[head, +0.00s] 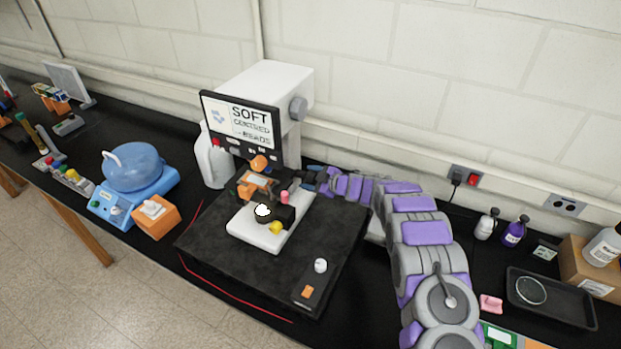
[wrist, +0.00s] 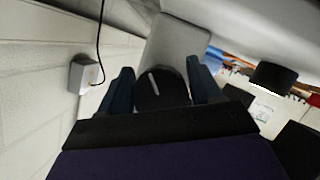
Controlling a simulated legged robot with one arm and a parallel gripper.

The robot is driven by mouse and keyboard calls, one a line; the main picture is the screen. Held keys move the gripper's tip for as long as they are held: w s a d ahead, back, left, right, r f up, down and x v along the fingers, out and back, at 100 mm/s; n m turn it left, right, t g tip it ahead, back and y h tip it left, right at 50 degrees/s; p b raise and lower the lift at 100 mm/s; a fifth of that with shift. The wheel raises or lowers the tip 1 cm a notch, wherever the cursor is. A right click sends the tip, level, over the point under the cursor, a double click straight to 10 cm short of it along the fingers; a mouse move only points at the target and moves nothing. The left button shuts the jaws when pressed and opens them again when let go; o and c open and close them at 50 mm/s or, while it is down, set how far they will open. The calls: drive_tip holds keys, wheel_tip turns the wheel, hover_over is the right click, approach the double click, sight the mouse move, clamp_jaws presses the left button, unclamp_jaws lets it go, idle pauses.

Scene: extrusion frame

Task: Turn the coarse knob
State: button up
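In the wrist view a round black knob (wrist: 160,88) with a white pointer line sits on a light grey body; I take it for the coarse knob. My gripper (wrist: 162,80) has its two dark blue fingers spread, one on each side of the knob. Whether they touch it I cannot tell. In the head view my gripper (head: 312,178) is at the lower right side of the white microscope (head: 272,80) with a screen. The black knob cannot be made out there. A grey knob (head: 298,108) is higher on the microscope's side.
The microscope stands on a dark slab (head: 215,245) with a small control box (head: 314,285) in front. A blue heating device (head: 133,175) and a white bottle (head: 212,160) are to the left. A black tray (head: 550,315) and small bottles are to the right. The wall is close behind.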

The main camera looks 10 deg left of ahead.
drive_tip(key=shift+o, duration=1.1)
drive_tip(key=v, duration=1.7)
drive_tip(key=shift+d+b, duration=0.2)
drive_tip(key=shift+b, duration=0.25)
